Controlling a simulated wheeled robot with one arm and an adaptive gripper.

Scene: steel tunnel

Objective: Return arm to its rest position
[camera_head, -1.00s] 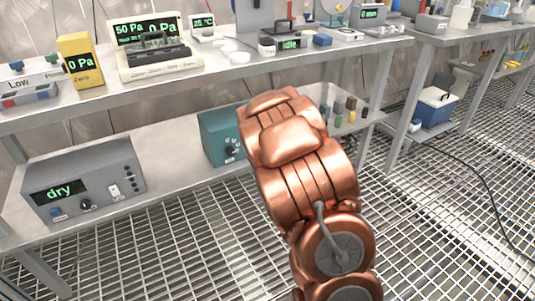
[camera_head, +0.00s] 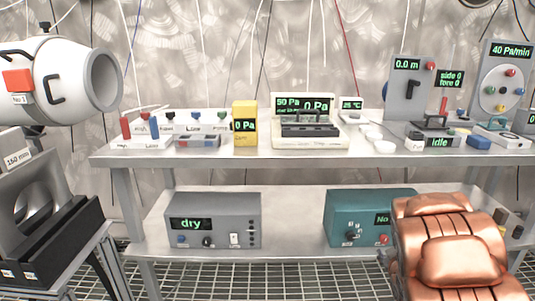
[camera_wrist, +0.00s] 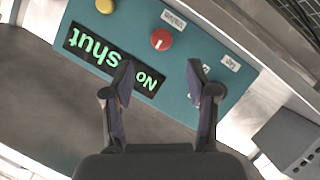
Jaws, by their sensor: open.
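My copper arm (camera_head: 450,245) shows at the lower right of the head view, in front of the lower shelf. It covers part of a teal box (camera_head: 342,220) there. My gripper is out of sight in the head view. In the wrist view my gripper (camera_wrist: 160,80) is open, with two dark fingers apart and nothing between them. I cannot tell whether the fingers touch the panel.
A grey "dry" box (camera_head: 212,220) stands on the lower shelf. Instruments, including a yellow gauge (camera_head: 244,123), crowd the upper bench (camera_head: 200,157). A large white cylinder (camera_head: 65,80) is at the left. A grey box (camera_wrist: 290,138) lies right in the wrist view.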

